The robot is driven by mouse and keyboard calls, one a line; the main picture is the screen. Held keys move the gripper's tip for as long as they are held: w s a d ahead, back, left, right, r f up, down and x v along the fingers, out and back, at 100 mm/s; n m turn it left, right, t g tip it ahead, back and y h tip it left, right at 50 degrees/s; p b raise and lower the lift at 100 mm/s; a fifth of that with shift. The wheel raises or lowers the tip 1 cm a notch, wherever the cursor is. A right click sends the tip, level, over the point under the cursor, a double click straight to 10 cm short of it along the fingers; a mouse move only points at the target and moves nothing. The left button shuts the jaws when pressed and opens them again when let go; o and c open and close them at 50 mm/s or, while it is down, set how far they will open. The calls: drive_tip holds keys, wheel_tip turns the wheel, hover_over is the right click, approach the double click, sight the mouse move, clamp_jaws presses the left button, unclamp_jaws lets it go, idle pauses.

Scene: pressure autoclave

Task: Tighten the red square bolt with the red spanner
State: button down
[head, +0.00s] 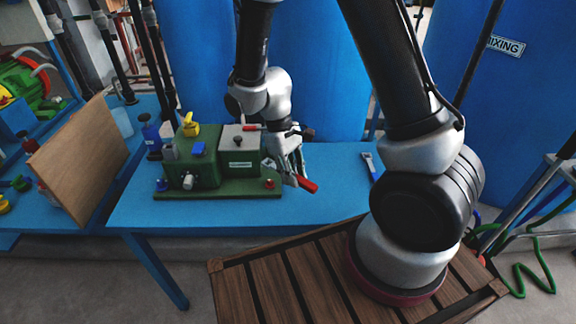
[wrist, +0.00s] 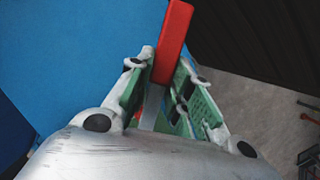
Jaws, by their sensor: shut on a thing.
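My gripper (head: 292,172) is above the blue table, at the right end of the green machine (head: 205,170). It is shut on the red spanner (head: 307,185), whose red handle points out to the lower right. In the wrist view the handle (wrist: 173,42) rises between the green-padded fingers (wrist: 160,95), with its grey metal part running down between them. The spanner's head is hidden. A small red piece, seemingly the red square bolt (head: 269,184), sits at the right front corner of the green base, just left of the gripper. I cannot tell whether the spanner touches it.
A tool with a blue handle (head: 371,172) lies on the table to the right. A brown board (head: 82,160) leans at left. The table's front strip (head: 200,212) is bare.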

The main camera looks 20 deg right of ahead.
idle(0.3)
drive_tip(key=shift+d+f, duration=0.1)
drive_tip(key=shift+f, duration=2.75)
drive_tip(key=shift+f, duration=1.2)
drive_tip(key=c, duration=1.2)
unclamp_jaws()
drive_tip(key=v, duration=1.2)
